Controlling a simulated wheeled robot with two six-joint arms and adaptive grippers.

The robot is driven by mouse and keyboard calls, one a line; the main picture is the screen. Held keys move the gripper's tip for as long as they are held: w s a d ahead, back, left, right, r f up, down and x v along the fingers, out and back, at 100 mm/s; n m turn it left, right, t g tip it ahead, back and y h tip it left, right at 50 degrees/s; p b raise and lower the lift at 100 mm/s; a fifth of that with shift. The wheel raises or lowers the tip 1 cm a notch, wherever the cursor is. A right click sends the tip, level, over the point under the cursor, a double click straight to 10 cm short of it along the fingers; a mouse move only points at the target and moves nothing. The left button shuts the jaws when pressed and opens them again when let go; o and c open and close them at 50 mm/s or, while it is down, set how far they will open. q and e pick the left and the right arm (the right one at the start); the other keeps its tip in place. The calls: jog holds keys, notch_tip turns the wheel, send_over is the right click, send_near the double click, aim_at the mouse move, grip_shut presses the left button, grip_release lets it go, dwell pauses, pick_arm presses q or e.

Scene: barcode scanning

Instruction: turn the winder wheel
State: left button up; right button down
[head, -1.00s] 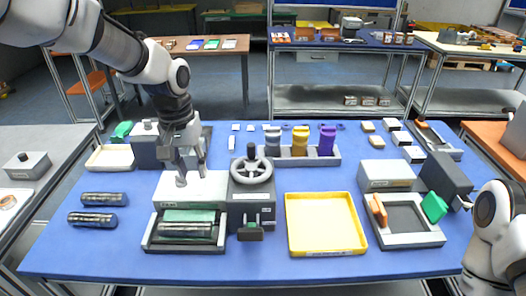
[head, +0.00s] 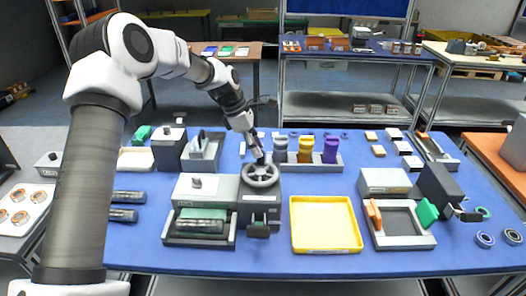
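The winder wheel (head: 261,176) is a grey spoked handwheel on top of a dark block (head: 259,209), left of the table's middle. My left gripper (head: 259,159) reaches down from the far side to the wheel's far rim, where its fingertips meet or overlap the wheel. The knob on the rim is hidden behind the fingers. The fingers look close together, but I cannot tell whether they are shut on the knob. Left of the wheel is a light grey box (head: 201,187) with a dark-framed tray and roller (head: 199,227) in front. My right gripper is out of view.
A yellow tray (head: 325,225) lies right of the winder. Behind it stands a rack (head: 321,164) with coloured spools. A grey frame with orange and green clips (head: 402,225) and several rings (head: 485,239) are at the right. My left arm covers the table's left side.

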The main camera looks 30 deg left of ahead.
aim_at(260, 169)
pick_arm(q)
jog(key=x, duration=0.2)
jog(key=shift+d+f, duration=0.3)
jog(key=shift+d, duration=0.1)
jog(key=shift+a+f, duration=0.15)
grip_shut()
